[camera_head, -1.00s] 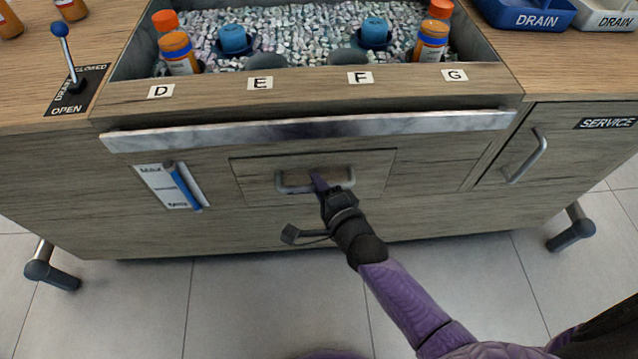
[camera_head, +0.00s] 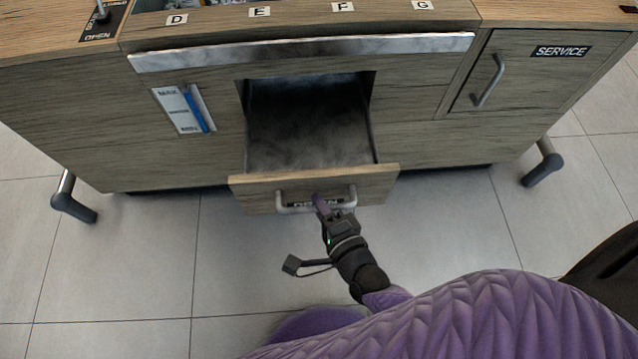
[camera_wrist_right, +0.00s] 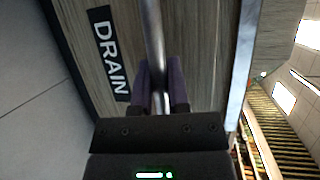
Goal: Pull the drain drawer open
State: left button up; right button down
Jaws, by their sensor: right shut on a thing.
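The drain drawer (camera_head: 377,186) is pulled well out of the cabinet front in the head view. Its dark grey inside looks empty. Its silver bar handle (camera_head: 282,205) runs across the wooden front, and a DRAIN label sits behind it. My right gripper (camera_head: 322,206) is shut on the handle near its middle. In the right wrist view, the purple fingers of the right gripper (camera_wrist_right: 160,90) sit on both sides of the handle (camera_wrist_right: 152,30), beside the DRAIN label (camera_wrist_right: 108,52). My left gripper is not in view.
A SERVICE door (camera_head: 520,75) with its own handle is shut at the right. A level gauge (camera_head: 184,110) is on the front at the left. A lever (camera_head: 101,12) stands at the top left. The cabinet has legs (camera_head: 75,200) at both ends. The tiled floor (camera_head: 240,270) before the drawer is clear.

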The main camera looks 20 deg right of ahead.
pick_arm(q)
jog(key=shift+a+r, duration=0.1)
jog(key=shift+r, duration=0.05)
pick_arm(e)
jog(key=shift+s+a, duration=0.25)
jog(key=shift+s, duration=0.65)
jog(key=shift+s+a, duration=0.25)
jog(key=shift+s, duration=0.65)
jog(key=c, duration=0.6)
grip_release()
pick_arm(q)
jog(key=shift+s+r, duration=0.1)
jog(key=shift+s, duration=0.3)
